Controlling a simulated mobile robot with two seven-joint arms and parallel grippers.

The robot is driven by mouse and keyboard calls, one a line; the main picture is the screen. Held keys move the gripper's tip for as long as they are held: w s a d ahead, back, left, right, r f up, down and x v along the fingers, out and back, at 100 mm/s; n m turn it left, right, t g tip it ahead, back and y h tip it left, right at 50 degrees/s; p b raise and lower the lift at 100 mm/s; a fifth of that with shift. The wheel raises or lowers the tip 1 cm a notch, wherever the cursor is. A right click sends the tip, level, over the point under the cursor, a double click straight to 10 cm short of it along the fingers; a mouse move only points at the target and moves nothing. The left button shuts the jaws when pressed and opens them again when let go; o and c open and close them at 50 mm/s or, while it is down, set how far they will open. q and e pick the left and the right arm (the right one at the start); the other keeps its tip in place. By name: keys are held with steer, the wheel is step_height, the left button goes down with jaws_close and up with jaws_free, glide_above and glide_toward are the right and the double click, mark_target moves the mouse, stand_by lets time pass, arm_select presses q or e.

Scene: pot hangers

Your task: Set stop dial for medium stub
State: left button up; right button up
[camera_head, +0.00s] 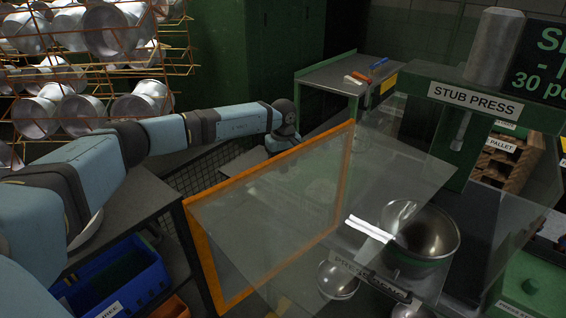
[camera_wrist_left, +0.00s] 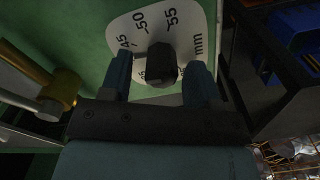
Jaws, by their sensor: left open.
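The stop dial's black knob (camera_wrist_left: 161,65) shows in the left wrist view, on a white scale plate (camera_wrist_left: 146,24) fixed to a green panel. The marks 45, 50, 55 and "mm" are readable; lower marks are partly hidden. Which mark the knob points at I cannot tell. My left gripper (camera_wrist_left: 158,78) is open, with one blue finger on each side of the knob and visible gaps between. In the head view the left arm reaches past the orange-framed guard; its fingers and the dial cannot be made out there. My right gripper is not in view.
The stub press sign (camera_head: 475,100) marks the green press at right. A clear guard with an orange frame (camera_head: 268,158) stands in front. A metal bowl (camera_head: 425,235) sits at the press. A brass rod (camera_wrist_left: 62,88) is left of the dial. A blue bin (camera_head: 118,275) is lower left.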

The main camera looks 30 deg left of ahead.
arm_select(q)
step_height(320, 180, up, 14)
stand_by(0.4)
steer(key=shift+s+f, duration=0.1)
steer(key=shift+f, duration=0.1)
